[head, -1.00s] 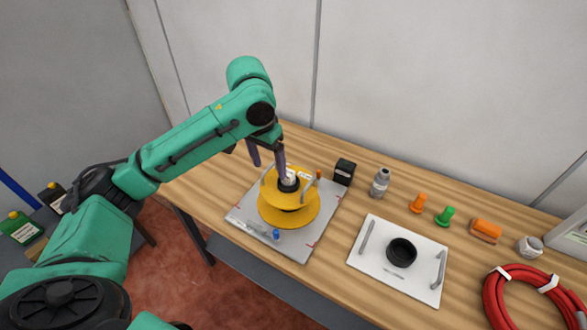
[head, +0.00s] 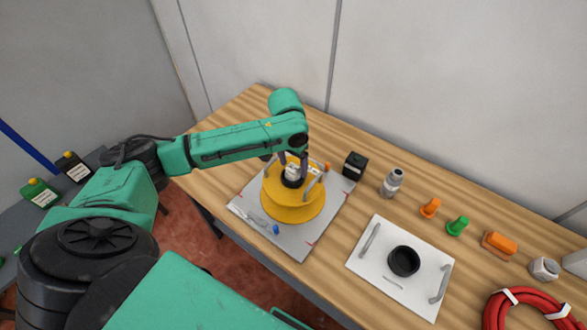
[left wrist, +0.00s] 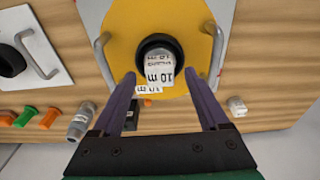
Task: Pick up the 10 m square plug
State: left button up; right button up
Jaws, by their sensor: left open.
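A pale piece labelled "10 m" (left wrist: 160,72) sits in the black hub at the centre of a yellow reel (left wrist: 120,22). In the head view the pale piece (head: 293,170) stands on top of the yellow reel (head: 292,206). My left gripper (left wrist: 160,76) is open, with one purple finger on each side of the labelled piece, apart from it as far as I can see. In the head view my left gripper (head: 293,160) is over the reel's top, and my arm partly hides it. My right gripper is not in view.
Metal handles (left wrist: 216,55) rise beside the hub, close to the fingers. The reel stands on a grey plate (head: 300,245). A black block (head: 355,165), a grey bottle (head: 391,183), orange and green plugs (head: 458,226) and a white plate (head: 375,273) lie to the right.

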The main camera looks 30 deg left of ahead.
pick_arm(q)
jog(key=shift+f, duration=0.75)
grip_shut()
jog(key=shift+r, duration=0.1)
